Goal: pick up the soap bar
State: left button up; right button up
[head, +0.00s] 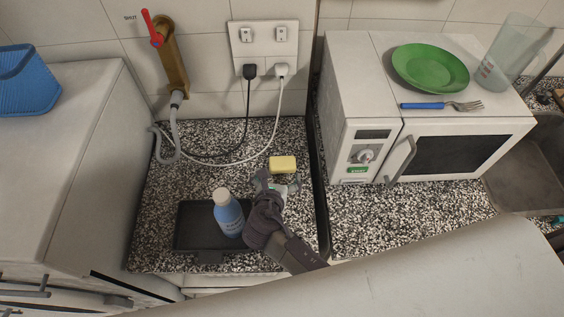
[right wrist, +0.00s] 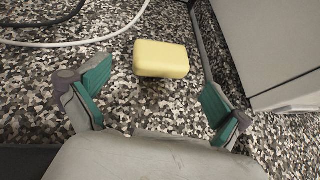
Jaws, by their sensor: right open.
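The soap bar (head: 283,164) is a pale yellow block lying on the speckled counter, in front of the wall outlet. In the right wrist view the soap bar (right wrist: 161,58) lies ahead of the fingers, a little above the middle of the picture. My right gripper (head: 278,186) is open and empty, just on the near side of the soap. Its green-padded fingers (right wrist: 155,103) are spread wide in the wrist view, and the soap lies beyond them, apart from both. My left gripper is not in view.
A blue bottle (head: 229,214) with a white cap stands on a dark tray (head: 189,236) left of my right gripper. Black and white cables (head: 246,125) hang behind the soap. A microwave (head: 440,112) with a green plate (head: 430,68) stands right, past a dark gap.

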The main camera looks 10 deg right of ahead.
aim_at(282, 164)
jog(key=shift+w+d+f+p, duration=0.15)
jog(key=shift+w+d+p, duration=0.15)
jog(key=shift+w, duration=0.2)
jog(key=shift+w+d+f+p, duration=0.15)
jog(key=shift+w+d, duration=0.1)
jog(key=shift+w, duration=0.2)
jog(key=x, duration=0.3)
jog(key=shift+w+d+f, duration=0.1)
jog(key=shift+w, duration=0.1)
jog(key=shift+w+f, duration=0.1)
jog(key=shift+w, duration=0.05)
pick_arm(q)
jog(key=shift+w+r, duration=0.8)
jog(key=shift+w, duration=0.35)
pick_arm(e)
jog(key=c, duration=1.1)
jog(key=shift+o, duration=0.2)
